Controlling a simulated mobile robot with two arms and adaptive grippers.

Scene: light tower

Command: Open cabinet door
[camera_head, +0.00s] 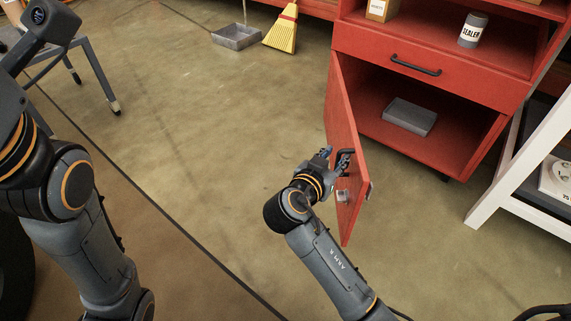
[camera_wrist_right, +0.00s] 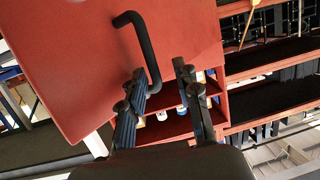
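The red cabinet (camera_head: 435,85) stands at the right with its lower compartment exposed. Its red door (camera_head: 343,120) is swung well out from the opening; it also fills the upper left of the right wrist view (camera_wrist_right: 75,70). The door has a black bar handle (camera_wrist_right: 140,42). My right gripper (camera_head: 335,158) is beside the door, at the handle. In the right wrist view its two fingers (camera_wrist_right: 158,88) are apart, with the handle's lower end between the tips; contact is unclear. My left arm is at the left, but its gripper does not show.
A grey box (camera_head: 410,116) lies inside the compartment. A closed drawer (camera_head: 430,68) is above it. A white frame (camera_head: 525,150) stands close at the right. A broom (camera_head: 283,28) and dustpan (camera_head: 236,36) are at the back. The floor left of the door is clear.

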